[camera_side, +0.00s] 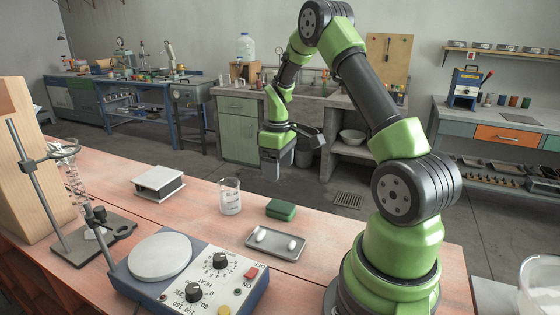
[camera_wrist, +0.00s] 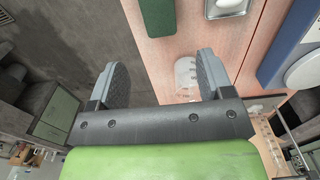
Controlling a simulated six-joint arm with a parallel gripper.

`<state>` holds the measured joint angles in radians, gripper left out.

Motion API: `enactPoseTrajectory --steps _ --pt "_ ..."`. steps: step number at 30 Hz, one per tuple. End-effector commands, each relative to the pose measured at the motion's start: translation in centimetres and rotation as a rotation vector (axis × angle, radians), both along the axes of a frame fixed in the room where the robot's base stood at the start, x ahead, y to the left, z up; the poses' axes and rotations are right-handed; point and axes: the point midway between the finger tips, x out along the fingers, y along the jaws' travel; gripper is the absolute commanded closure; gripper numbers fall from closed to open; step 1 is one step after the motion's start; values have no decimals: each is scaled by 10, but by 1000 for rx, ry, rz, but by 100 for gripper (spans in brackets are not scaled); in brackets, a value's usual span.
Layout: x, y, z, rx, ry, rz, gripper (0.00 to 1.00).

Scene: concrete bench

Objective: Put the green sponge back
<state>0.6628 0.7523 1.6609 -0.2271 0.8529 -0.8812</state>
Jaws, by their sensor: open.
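The green sponge (camera_side: 281,209) is a dark green block lying flat on the pinkish bench, just behind a small grey tray (camera_side: 276,247). In the wrist view the sponge (camera_wrist: 157,16) is at the top edge, partly cut off, beyond my fingers. My gripper (camera_side: 272,168) is raised beyond the far edge of the bench, apart from the sponge. In the wrist view my gripper (camera_wrist: 163,75) has its two fingers wide apart with nothing held between them.
A glass beaker (camera_side: 230,198) stands left of the sponge. A blue hotplate (camera_side: 185,275) with a white disc is at the front. A white block with dark layers (camera_side: 158,183) and a metal stand (camera_side: 80,240) are further left.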

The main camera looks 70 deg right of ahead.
Motion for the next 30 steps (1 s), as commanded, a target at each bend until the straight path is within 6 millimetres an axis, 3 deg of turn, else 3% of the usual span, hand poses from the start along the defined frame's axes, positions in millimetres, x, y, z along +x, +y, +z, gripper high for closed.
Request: enactPoseTrajectory --steps 4,8,12,16,22,27,30 --pt "7 20 33 -20 -49 -22 26" --pt "9 62 85 -37 -148 -75 26" --pt "-7 118 137 -18 -275 -145 26" --pt "-36 165 169 34 -388 -205 26" --pt "-91 217 191 163 -526 -283 26" --pt "-121 236 192 254 -582 -325 26" --pt "-128 240 191 278 -592 -336 26"
